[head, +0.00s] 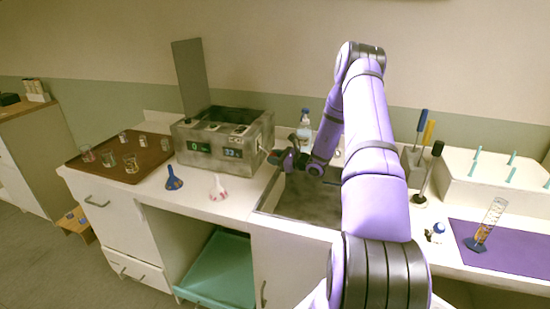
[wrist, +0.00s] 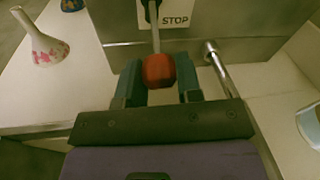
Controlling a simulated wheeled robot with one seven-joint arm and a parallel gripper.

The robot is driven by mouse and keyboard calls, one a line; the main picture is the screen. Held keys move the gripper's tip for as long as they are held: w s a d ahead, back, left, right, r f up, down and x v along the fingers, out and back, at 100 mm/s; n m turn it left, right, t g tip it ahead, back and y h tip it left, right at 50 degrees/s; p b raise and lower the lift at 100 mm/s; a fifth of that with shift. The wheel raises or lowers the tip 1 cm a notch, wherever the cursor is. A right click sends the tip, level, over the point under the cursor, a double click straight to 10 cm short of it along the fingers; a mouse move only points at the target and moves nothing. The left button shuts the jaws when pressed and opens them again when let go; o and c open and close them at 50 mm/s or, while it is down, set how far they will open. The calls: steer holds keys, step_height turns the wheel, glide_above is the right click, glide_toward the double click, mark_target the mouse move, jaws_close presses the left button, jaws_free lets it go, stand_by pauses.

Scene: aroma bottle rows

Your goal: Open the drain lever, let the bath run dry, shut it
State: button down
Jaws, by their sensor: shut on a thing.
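The bath (head: 222,145) is a grey metal box on the counter with its lid (head: 190,78) raised, and a small green display on its front. In the wrist view, the drain lever is a thin metal rod ending in a red knob (wrist: 159,70), in front of the bath's metal side wall (wrist: 262,22). My gripper (head: 283,159) is at the bath's right side. In the wrist view my gripper (wrist: 159,88) has its two dark fingers shut on the red knob. A metal pipe (wrist: 216,60) sticks out beside the lever. The water level cannot be made out.
A sink (head: 308,200) lies below my arm. A blue flask (head: 173,178) and a pink-patterned white flask (head: 217,187) stand in front of the bath. A brown tray (head: 120,172) holds several glasses at left. A bottle (head: 304,130) stands behind my gripper.

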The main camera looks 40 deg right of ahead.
steer(key=c, duration=0.8)
jaws_free()
steer(key=shift+s, duration=0.1)
steer(key=v, duration=1)
steer(key=shift+s+d, duration=0.15)
steer(key=shift+s, duration=0.15)
